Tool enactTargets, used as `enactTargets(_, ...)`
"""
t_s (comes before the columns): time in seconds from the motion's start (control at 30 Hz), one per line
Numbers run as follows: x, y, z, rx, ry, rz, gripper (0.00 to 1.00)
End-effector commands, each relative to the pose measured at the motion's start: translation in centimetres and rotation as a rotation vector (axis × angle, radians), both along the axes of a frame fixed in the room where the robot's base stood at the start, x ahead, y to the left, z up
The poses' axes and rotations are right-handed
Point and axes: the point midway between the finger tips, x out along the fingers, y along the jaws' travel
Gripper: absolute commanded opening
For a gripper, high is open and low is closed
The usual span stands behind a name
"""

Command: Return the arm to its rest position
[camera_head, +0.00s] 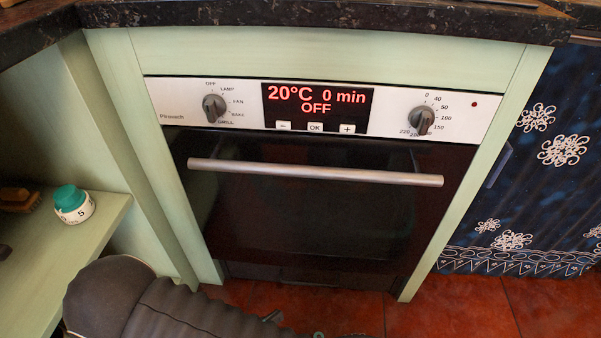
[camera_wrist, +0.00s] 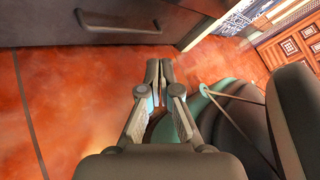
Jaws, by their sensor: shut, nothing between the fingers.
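My gripper (camera_wrist: 159,78) points down toward the red tiled floor in the wrist view. Its two fingers are together with nothing between them. In the head view, a dark part of my arm (camera_head: 180,310) shows at the bottom left, in front of the oven. The gripper's fingers cannot be made out in the head view.
The built-in oven (camera_head: 310,215) is closed, with a horizontal handle (camera_head: 315,172) and a display reading OFF. A dark countertop (camera_head: 300,20) overhangs it. A green shelf with a teal-topped timer (camera_head: 73,204) is at the left. Red floor (camera_head: 450,308) is clear at the right.

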Motion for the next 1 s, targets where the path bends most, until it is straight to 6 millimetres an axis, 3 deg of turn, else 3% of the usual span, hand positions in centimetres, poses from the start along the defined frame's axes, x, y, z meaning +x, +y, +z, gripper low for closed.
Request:
enactTargets(0.03, 0.0, -0.5, 1.5, 0.072, -0.026, -0.084, 0.0)
enactTargets(0.4, -0.9, -3.5, 9.9, 0.533, -0.244, -0.698, 0.0)
enactTargets(1.0, -0.1, -6.9, 23.4, 1.115, -0.601, -1.562, 0.0)
